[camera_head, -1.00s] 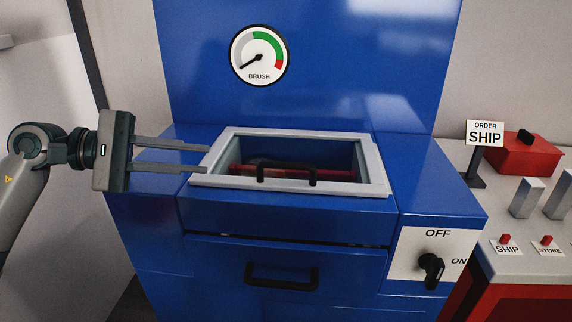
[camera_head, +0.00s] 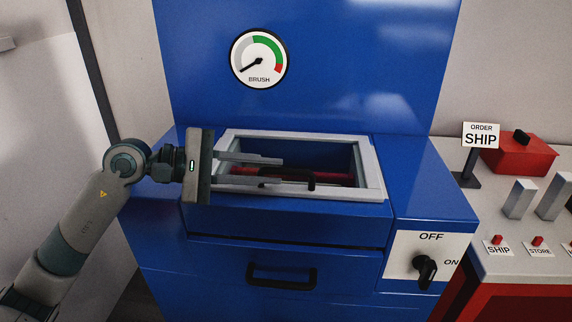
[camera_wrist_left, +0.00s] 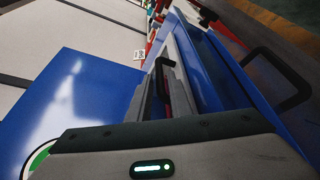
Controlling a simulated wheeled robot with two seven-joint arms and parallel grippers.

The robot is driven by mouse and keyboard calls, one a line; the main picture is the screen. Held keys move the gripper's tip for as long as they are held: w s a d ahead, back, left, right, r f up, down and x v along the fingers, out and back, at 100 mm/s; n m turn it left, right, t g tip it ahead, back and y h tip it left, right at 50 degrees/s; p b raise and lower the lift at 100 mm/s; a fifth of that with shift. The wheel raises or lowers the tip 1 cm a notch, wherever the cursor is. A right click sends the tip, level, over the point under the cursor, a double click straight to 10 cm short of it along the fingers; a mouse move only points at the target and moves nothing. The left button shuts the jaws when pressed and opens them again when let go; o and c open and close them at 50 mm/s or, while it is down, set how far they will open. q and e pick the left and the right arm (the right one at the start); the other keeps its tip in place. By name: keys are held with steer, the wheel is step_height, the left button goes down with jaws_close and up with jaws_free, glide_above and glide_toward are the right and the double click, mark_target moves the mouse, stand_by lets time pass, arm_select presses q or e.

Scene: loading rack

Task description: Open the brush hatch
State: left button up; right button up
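The brush hatch has a pale grey frame (camera_head: 372,168) around a dark window, with a red roller behind it, on the blue machine. Its black handle (camera_head: 312,180) stands at the front side of the frame and is partly covered by my fingers. My left gripper (camera_head: 294,173) comes in from the left with its two fingers apart, over the window at the handle. In the left wrist view the hatch handle (camera_wrist_left: 157,78) shows close between the fingers; contact is unclear. My right gripper is not in view.
A drawer with a black handle (camera_head: 282,276) is below the hatch. The brush gauge (camera_head: 259,59) is on the panel behind. An OFF/ON knob (camera_head: 425,267) is at right, beside a counter with a SHIP sign (camera_head: 481,136) and a red box (camera_head: 520,155).

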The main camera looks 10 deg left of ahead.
arm_select(q)
steer(key=shift+p+x, duration=0.4)
steer(key=shift+x, duration=1.75)
jaws_close()
